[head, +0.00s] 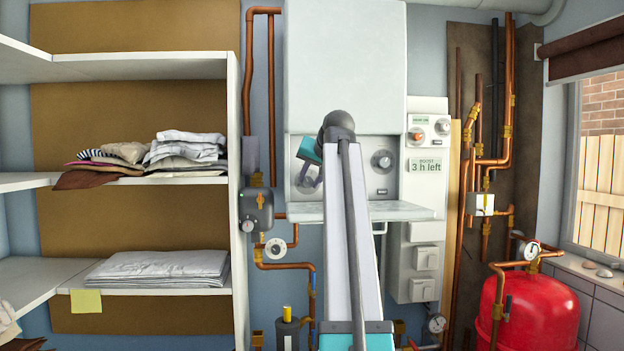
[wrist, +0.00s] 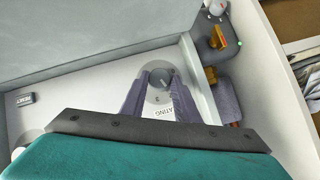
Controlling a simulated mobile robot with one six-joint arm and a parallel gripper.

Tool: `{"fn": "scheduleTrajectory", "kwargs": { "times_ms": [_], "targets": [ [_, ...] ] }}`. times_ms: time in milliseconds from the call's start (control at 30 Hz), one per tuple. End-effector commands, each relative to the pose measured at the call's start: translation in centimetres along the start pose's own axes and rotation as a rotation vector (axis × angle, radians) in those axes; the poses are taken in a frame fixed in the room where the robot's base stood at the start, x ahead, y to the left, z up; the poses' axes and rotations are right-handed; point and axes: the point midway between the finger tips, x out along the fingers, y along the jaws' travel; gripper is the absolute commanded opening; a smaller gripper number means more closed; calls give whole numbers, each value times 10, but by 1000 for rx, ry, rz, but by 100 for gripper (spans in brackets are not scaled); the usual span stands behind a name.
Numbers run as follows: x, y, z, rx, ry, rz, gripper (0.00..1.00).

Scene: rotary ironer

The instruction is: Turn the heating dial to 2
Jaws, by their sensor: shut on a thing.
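The heating dial (wrist: 161,77) is a small grey knob on a round grey disc, set in the pale front panel of the white machine. In the wrist view the two dark fingers of my gripper (wrist: 159,85) stand on either side of the knob and are shut on it. The letters "ATING" show beside it, the rest of the word hidden by a finger. A small mark like a 3 shows at the disc's edge; the knob's pointer is too small to read. In the head view my gripper (head: 309,174) is at the panel's left part and hides the dial.
A second round dial (head: 383,161) sits to the right on the same panel, with a small dark reset button (wrist: 27,98) near it. A pale shelf (head: 400,211) juts out below. A grey box with a knob (head: 256,210) is on the wall to the left.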

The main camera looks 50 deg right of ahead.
Motion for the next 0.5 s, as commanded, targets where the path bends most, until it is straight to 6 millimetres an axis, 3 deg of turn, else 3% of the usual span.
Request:
{"fn": "scheduleTrajectory", "kwargs": {
  "times_ms": [333,367,433,500],
  "targets": [
    [1,2,3,-1,-7,6,6],
    [1,2,3,-1,-7,6,33],
    [1,2,3,-1,-6,6,45],
    [1,2,2,-1,-5,5,47]
  ]
}}
